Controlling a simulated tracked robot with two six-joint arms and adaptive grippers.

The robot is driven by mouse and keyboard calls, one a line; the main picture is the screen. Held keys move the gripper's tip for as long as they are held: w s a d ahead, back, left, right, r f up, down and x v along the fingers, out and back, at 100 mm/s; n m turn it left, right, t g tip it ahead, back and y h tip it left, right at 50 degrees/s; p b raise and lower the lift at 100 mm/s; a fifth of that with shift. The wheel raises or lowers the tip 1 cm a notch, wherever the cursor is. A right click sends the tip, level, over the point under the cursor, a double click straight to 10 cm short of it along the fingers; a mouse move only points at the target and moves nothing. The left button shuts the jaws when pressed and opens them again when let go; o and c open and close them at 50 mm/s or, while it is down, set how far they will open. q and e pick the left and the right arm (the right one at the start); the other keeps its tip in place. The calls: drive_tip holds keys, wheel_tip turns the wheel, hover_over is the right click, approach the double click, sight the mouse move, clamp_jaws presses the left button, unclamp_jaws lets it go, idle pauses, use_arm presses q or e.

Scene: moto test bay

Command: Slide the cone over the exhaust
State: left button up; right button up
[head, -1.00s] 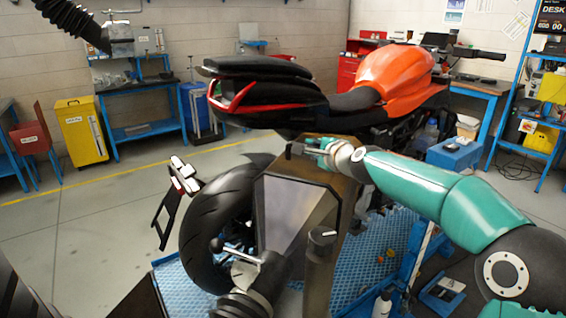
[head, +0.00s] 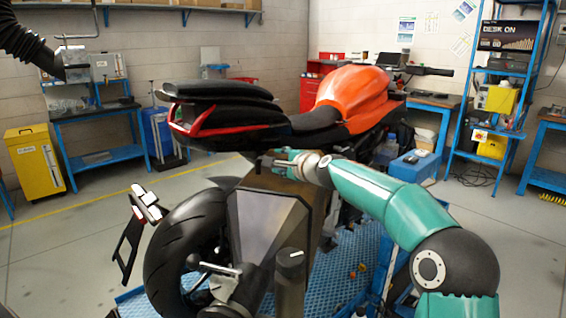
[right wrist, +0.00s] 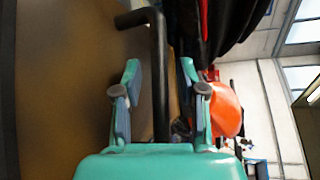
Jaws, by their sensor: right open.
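The cone (head: 265,215) is a dark, angular, tapering metal hood standing in front of the motorcycle, beside its rear wheel. A black bar handle (right wrist: 159,75) is at its top. My right gripper (head: 283,163) is at this handle. In the right wrist view my right gripper (right wrist: 160,85) is open, with one finger on each side of the black bar and visible gaps. The cone's brownish wall (right wrist: 60,90) fills the left of that view. The motorcycle (head: 310,115) has an orange tank and black seat. I cannot make out its exhaust.
The rear wheel (head: 180,250) and a licence plate holder (head: 138,225) are left of the cone. A blue grid platform (head: 335,270) lies below. A clamp lever (head: 215,268) sticks out near the cone's base. Open floor (head: 70,260) is at the left.

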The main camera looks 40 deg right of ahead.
drive_tip(key=shift+s, duration=0.1)
wheel_tip(320, 180, up, 3)
hover_over(306, 195)
drive_tip(key=w, duration=0.1)
drive_tip(key=shift+w+f, duration=0.15)
drive_tip(key=shift+s, duration=0.6)
